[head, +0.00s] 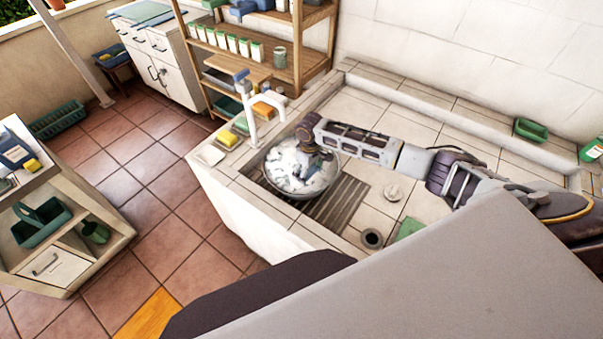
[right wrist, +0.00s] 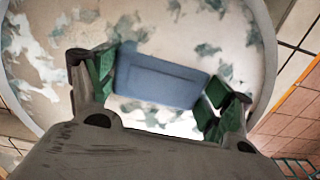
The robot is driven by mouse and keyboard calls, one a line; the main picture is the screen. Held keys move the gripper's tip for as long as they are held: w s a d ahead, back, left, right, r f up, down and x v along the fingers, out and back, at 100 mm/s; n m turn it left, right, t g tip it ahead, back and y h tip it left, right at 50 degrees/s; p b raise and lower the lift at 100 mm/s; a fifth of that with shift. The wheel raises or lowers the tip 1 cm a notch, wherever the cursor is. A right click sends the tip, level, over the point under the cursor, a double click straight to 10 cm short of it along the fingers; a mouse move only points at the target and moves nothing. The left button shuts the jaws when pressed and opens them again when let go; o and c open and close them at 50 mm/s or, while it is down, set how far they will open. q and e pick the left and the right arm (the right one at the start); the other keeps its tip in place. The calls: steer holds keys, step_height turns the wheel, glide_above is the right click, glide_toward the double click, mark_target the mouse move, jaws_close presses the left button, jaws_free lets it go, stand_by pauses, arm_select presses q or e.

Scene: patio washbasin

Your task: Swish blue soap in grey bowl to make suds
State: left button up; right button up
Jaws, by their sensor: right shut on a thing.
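The grey bowl (head: 285,191) stands on the slatted drain area of the washbasin counter, under the tap. White and blue-green patchy suds (head: 296,172) fill much of it. My right gripper (head: 318,158) reaches in over the bowl from the right. In the right wrist view the blue soap (right wrist: 160,82) sits between the green-padded fingers of the right gripper (right wrist: 158,95), which are shut on it. The soap is over or in the suds; I cannot tell how deep. The bowl's rim (right wrist: 271,40) curves around it. My left gripper is not in view.
The white tap (head: 252,105) stands just behind the bowl. A yellow sponge (head: 228,138) lies on the counter's left corner. A drain hole (head: 372,238), a white round thing (head: 393,192) and a green cloth (head: 409,228) lie to the right. A wooden shelf (head: 300,75) stands behind.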

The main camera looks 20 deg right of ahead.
steer(key=shift+r+p, duration=0.85)
steer(key=shift+r, duration=3.7)
